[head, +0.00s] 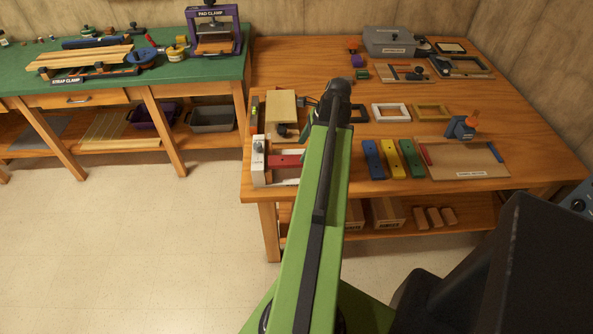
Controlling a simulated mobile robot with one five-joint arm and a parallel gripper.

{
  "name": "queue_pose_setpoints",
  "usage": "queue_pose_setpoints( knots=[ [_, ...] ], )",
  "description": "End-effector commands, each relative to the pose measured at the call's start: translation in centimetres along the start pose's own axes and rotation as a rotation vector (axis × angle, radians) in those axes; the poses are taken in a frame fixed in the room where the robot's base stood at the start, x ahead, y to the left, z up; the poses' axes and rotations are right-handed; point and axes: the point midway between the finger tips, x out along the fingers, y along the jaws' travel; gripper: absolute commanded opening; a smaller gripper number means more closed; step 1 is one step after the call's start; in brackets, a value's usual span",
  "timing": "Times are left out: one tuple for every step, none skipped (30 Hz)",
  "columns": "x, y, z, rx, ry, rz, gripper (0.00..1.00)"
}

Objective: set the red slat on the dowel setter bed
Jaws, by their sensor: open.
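The red slat (287,161) lies at the front left of the right-hand bench, in a fixture (259,165) with white end parts. My green arm hides its right end. The dowel setter bed (468,158) is a pale wooden board at the bench's front right, with a small front label, a red strip along its left side and a blue tool with an orange knob (461,127) at its back. My gripper (307,116) is open, mostly hidden by my arm, behind the slat in the picture and apart from it. No slat shows in it.
Blue (374,159), yellow (392,158) and green (411,157) slats lie between my arm and the bed. A wooden block (281,107) stands left of my gripper. Small frames (390,112) and a grey box (391,42) are farther back. Bare bench shows between them.

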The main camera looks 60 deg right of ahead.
Motion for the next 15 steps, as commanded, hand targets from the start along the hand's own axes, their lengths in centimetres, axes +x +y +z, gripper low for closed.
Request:
queue_pose_setpoints(
  knots=[
    [0.3, 0.0, 0.0, 0.0, 0.0, 0.0, 0.71],
    [0.2, 0.0, 0.0, 0.0, 0.0, 0.0, 0.71],
    [0.1, 0.0, 0.1, 0.0, 0.0, 0.0, 0.71],
    [0.2, 0.0, 0.1, -0.001, 0.0, 0.0, 0.71],
    [0.5, 0.0, 0.1, -0.001, 0.0, 0.0, 0.71],
    [0.9, -0.1, 0.1, -0.002, 0.0, 0.001, 0.71],
    [1.4, -0.1, 0.0, -0.002, 0.0, 0.001, 0.71],
    [1.9, -0.1, 0.0, -0.002, 0.0, 0.001, 0.71],
    [2.6, -0.1, -0.1, -0.003, 0.0, 0.001, 0.71],
    [3.2, -0.1, -0.1, -0.003, 0.0, 0.001, 0.71],
    [3.8, -0.1, -0.1, -0.003, 0.0, 0.001, 0.71],
    [4.5, -0.1, -0.1, -0.003, 0.0, 0.001, 0.71],
    [5.0, -0.1, -0.1, -0.003, 0.0, 0.001, 0.71],
    [5.3, -0.1, 0.0, -0.003, 0.0, 0.001, 0.71],
    [5.6, -0.1, 0.0, -0.002, 0.0, 0.001, 0.71]
  ],
)
